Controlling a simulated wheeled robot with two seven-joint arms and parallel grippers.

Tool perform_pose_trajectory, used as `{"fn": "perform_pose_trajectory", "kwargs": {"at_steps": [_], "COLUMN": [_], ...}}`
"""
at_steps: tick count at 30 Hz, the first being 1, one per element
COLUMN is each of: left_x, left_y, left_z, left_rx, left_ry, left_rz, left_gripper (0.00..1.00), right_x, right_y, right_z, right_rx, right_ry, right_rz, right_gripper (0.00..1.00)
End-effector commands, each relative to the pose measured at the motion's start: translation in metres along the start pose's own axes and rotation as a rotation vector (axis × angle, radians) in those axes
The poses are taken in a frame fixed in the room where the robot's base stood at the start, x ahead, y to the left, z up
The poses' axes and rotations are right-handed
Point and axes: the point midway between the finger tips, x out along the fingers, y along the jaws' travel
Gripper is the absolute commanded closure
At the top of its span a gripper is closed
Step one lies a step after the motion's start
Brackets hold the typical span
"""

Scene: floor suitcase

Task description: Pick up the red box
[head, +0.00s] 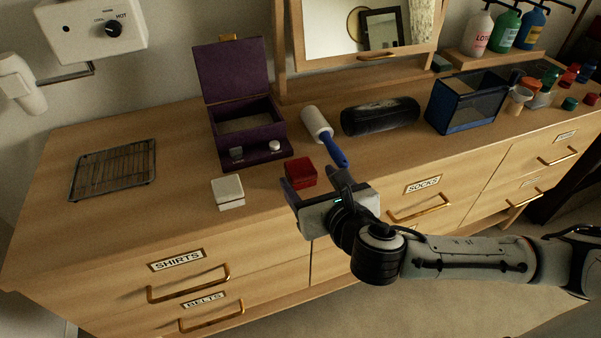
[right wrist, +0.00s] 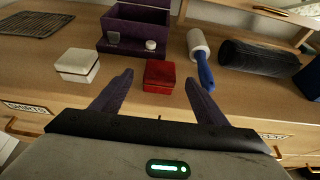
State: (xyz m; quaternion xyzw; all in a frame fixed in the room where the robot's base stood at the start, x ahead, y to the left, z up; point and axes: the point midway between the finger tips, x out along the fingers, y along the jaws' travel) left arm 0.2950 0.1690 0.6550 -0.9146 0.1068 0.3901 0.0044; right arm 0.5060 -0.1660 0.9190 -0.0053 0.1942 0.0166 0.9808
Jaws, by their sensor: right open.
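A small red box (head: 300,173) sits on the wooden dresser top, in front of an open purple jewelry box. My right gripper (head: 315,188) is at the dresser's front edge, close to the red box, with its jaws open and empty. In the right wrist view the red box (right wrist: 159,76) lies between and just beyond the two fingertips of the gripper (right wrist: 165,85). I cannot tell from these views whether a finger touches it. My left gripper is in neither view.
A white box (head: 228,192) stands left of the red box. The purple jewelry box (head: 248,125) is behind it. A lint roller (head: 317,125) with a blue handle lies behind to the right, near a dark cylinder (head: 380,117). A wire rack (head: 113,170) lies far left.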

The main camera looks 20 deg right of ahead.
Motion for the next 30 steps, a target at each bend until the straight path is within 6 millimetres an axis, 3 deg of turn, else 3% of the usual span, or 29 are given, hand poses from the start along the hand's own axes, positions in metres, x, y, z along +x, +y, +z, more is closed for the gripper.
{"fn": "perform_pose_trajectory", "kwargs": {"at_steps": [13, 21, 22, 30], "left_x": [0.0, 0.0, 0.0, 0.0], "left_y": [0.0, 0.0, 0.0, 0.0], "left_z": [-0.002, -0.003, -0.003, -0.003], "left_rx": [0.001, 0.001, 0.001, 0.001], "left_ry": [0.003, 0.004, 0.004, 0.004], "left_rz": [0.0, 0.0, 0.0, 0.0], "left_gripper": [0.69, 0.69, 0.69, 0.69], "right_x": [0.052, 0.056, 0.056, 0.056], "right_y": [0.0, 0.0, 0.0, 0.0], "right_z": [0.002, 0.002, 0.002, 0.002], "right_rx": [0.004, 0.003, 0.003, 0.003], "right_ry": [0.002, 0.003, 0.003, 0.003], "right_rz": [0.0, 0.001, 0.001, 0.001], "right_gripper": [0.33, 0.33, 0.34, 0.78]}}
